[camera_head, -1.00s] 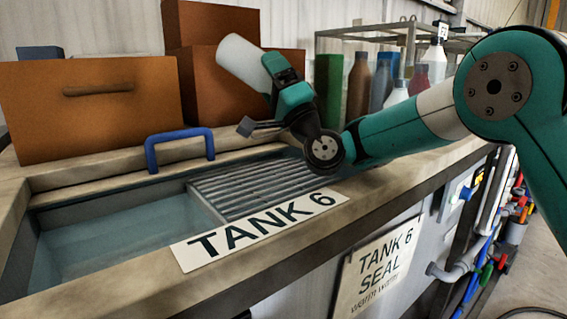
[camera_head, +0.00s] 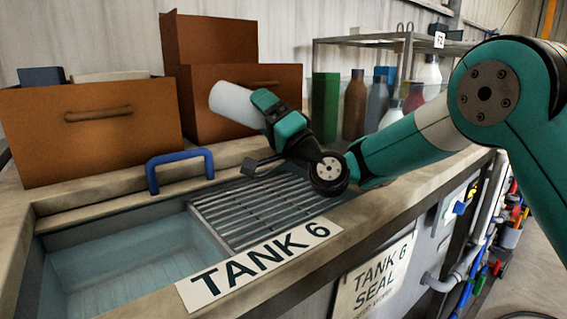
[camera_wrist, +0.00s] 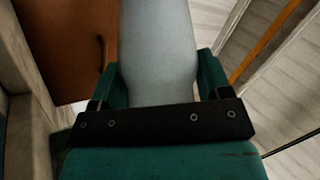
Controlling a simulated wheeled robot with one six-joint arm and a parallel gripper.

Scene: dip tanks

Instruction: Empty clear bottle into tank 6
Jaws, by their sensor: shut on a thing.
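The clear bottle (camera_head: 232,104) shows as a pale, whitish cylinder. My gripper (camera_head: 268,112) is shut on it above the back of the tank. The bottle lies tilted, near level, its visible end pointing left and slightly up. In the wrist view the bottle (camera_wrist: 160,50) stands between the two fingers of my gripper (camera_wrist: 160,88); its far end is out of the frame. Tank 6 (camera_head: 130,248) is the open basin at front left, with a TANK 6 label (camera_head: 262,264) on its front rim. A ribbed grating (camera_head: 255,212) covers its right part, below my gripper.
A blue handle (camera_head: 180,158) stands on the tank's back edge. Brown boxes (camera_head: 90,130) stand behind it. Several other bottles (camera_head: 355,108) and a metal rack (camera_head: 385,42) are at the back right. The left basin is open from above.

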